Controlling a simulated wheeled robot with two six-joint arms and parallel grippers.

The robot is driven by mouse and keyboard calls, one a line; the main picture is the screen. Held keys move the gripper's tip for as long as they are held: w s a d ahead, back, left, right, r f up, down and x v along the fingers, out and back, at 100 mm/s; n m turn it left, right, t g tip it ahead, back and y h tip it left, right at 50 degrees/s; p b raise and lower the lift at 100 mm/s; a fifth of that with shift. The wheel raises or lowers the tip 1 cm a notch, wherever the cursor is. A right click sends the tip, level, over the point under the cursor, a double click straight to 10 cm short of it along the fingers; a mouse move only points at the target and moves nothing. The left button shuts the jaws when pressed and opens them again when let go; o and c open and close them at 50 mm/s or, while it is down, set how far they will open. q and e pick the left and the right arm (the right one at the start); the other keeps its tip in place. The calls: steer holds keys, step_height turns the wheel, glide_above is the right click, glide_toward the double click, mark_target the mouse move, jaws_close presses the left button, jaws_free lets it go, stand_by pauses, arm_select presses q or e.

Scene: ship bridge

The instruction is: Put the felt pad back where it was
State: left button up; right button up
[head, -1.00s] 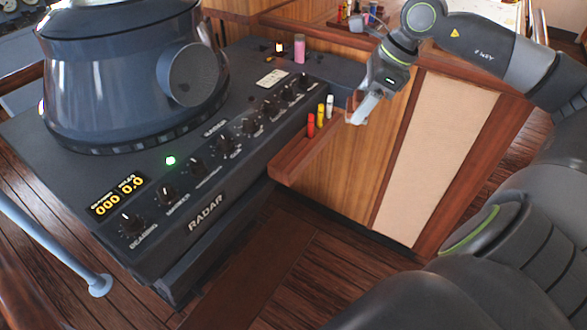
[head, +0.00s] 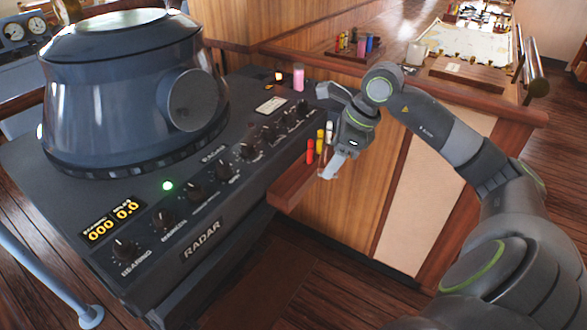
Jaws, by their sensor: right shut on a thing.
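My right gripper (head: 332,168) is low over the wooden ledge (head: 290,187) on the side of the radar console, close beside the red, yellow and white pens. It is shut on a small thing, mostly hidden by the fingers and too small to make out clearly. I cannot tell whether this is the felt pad, and I see no felt pad clearly elsewhere. My left gripper is not in view.
The red pen (head: 310,152), yellow pen (head: 320,142) and white pen (head: 329,130) stand in a row. A pink cylinder (head: 299,77) stands on the radar console (head: 205,235). A tray (head: 345,55) of coloured items and a chart (head: 465,45) lie behind.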

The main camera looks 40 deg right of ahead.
steer(key=p, duration=0.1)
glide_above(288, 181)
steer(key=s+d, duration=0.2)
step_height(288, 181, down, 4)
steer(key=shift+s+r, duration=0.15)
steer(key=shift+r, duration=0.1)
steer(key=shift+w+a+f+p, duration=0.4)
steer(key=shift+w+a+f, duration=0.3)
steer(key=shift+f, duration=0.2)
steer(key=shift+s+d+f, duration=0.1)
steer(key=shift+f+b, duration=0.1)
steer(key=shift+b, duration=0.2)
steer(key=o, duration=1)
steer(key=shift+c, duration=0.2)
